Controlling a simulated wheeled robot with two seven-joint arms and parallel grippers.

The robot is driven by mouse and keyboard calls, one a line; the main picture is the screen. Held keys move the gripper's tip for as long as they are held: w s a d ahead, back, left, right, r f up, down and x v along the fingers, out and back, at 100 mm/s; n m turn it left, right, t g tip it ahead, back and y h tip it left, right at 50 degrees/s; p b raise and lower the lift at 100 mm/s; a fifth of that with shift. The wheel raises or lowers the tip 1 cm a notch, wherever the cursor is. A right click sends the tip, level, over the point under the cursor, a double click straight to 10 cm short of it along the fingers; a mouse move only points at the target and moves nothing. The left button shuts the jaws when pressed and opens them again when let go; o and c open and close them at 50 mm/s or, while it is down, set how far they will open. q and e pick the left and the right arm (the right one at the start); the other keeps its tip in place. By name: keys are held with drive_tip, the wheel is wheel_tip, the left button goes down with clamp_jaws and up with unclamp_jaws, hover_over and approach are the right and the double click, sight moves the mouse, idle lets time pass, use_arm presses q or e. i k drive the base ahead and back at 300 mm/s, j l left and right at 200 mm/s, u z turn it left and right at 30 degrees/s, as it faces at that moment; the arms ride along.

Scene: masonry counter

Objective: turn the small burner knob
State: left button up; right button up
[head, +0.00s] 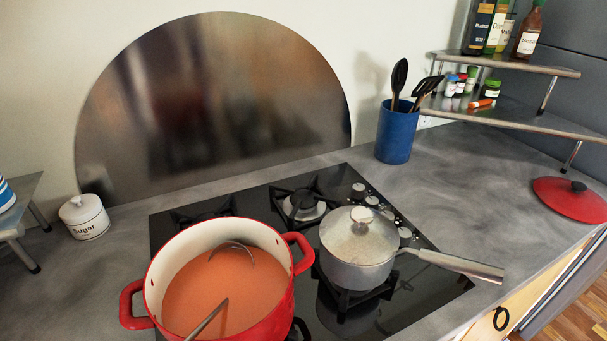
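A black glass hob (260,203) is set in the counter. A row of round silver knobs (359,188) runs along its right side; another knob (405,233) shows just right of the saucepan lid. I cannot tell which knob serves the small burner. A small burner (304,206) with a black grate is bare at the back of the hob. A lidded grey saucepan (357,272) stands on the front right burner, close to the knobs, and its handle (455,264) points right, past the hob edge. Neither of my grippers is in view.
A red pot (262,325) of orange soup with a metal utensil (207,318) covers the front left. A blue utensil crock (396,132), a sugar jar (84,217), a spice shelf (500,117) and a red lid (570,200) stand around the hob. The counter right of the hob is mostly clear.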

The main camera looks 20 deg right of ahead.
sight(405, 234)
drive_tip(key=k+z, duration=0.1)
drive_tip(key=z, duration=1.25)
